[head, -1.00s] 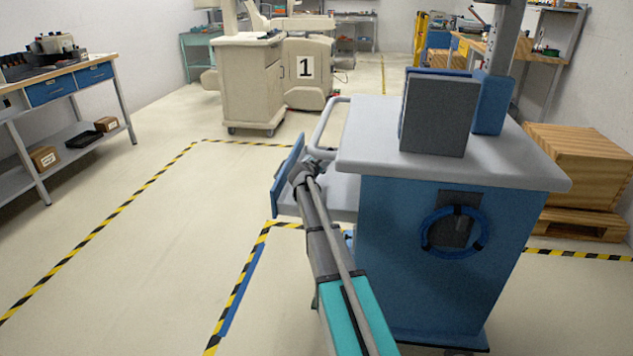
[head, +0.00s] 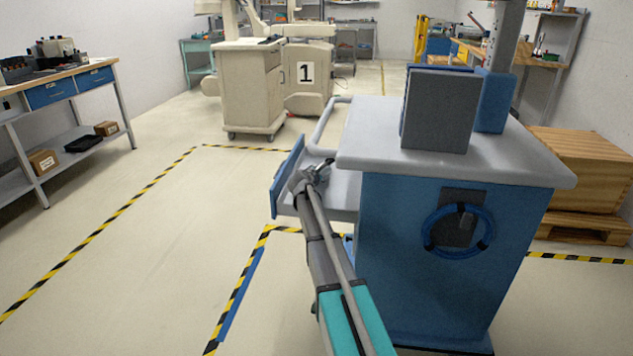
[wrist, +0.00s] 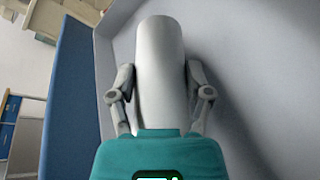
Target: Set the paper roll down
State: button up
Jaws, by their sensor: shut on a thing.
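The paper roll (wrist: 160,62) is a pale grey-white cylinder in the wrist view. My gripper (wrist: 160,85) has one finger on each side of it and is shut on it. I cannot tell whether the roll touches the shelf. In the head view my gripper (head: 318,172) is above that shelf, and the roll is hard to make out there.
The blue cart (head: 440,270) has a grey top (head: 380,150) carrying a grey box-like panel (head: 438,112). A grey rail (head: 324,125) is behind. Open floor lies left.

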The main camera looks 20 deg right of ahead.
jog(key=shift+f+b, duration=0.3)
jog(key=shift+f, duration=0.3)
jog(key=o, duration=1.3)
jog(key=shift+c, duration=0.2)
jog(key=shift+s+a+r, duration=0.1)
jog(key=shift+r, duration=0.05)
jog(key=p+v, duration=0.3)
jog(key=v, duration=0.8)
jog(key=shift+s+p, duration=0.1)
jog(key=shift+p, duration=0.2)
jog(key=shift+s+a+r, duration=0.1)
jog(key=shift+s+a, duration=0.1)
jog(key=shift+a, duration=0.05)
